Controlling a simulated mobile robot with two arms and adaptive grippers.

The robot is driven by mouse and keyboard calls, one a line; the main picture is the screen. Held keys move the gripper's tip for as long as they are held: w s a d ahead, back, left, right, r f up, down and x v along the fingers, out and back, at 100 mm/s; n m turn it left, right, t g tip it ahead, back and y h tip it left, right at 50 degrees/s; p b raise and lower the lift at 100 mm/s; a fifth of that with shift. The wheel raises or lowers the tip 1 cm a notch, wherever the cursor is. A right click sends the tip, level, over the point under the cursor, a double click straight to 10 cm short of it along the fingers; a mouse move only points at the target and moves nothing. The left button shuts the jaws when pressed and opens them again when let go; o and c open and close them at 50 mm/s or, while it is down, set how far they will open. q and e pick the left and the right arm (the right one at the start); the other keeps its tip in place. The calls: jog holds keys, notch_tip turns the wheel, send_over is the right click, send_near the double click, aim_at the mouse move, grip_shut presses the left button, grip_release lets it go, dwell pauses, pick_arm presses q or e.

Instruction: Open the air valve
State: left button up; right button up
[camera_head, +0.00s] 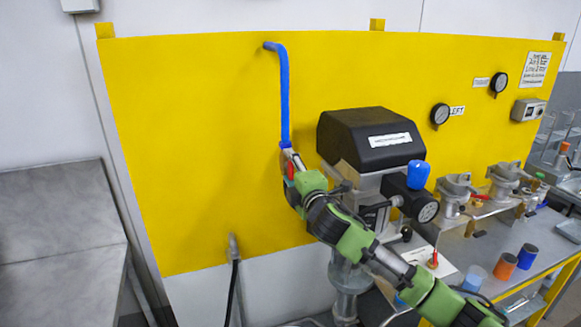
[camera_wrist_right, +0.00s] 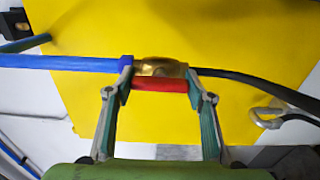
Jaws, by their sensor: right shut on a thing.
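The air valve is a small brass body (camera_wrist_right: 160,67) with a red handle (camera_wrist_right: 160,85), set between a blue hose (camera_wrist_right: 60,62) and a black hose (camera_wrist_right: 255,85). In the right wrist view the red handle lies along the line of the hoses. My right gripper (camera_wrist_right: 160,78) has one finger at each end of the handle and is shut on the valve. In the head view the blue hose (camera_head: 284,95) runs down the yellow panel to my right gripper (camera_head: 289,160), which hides most of the valve. A little red (camera_head: 290,171) shows there. My left gripper is not in view.
The yellow panel (camera_head: 180,150) stands behind the valve. A machine with a black cover (camera_head: 370,140) stands close to the right of my gripper. Gauges (camera_head: 440,114) and a bench (camera_head: 490,245) with metal fittings and cups are further right. The panel's left side is mostly clear.

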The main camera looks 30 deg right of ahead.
dwell(0.4)
jog(key=o, duration=1.1)
jog(key=v, duration=1.2)
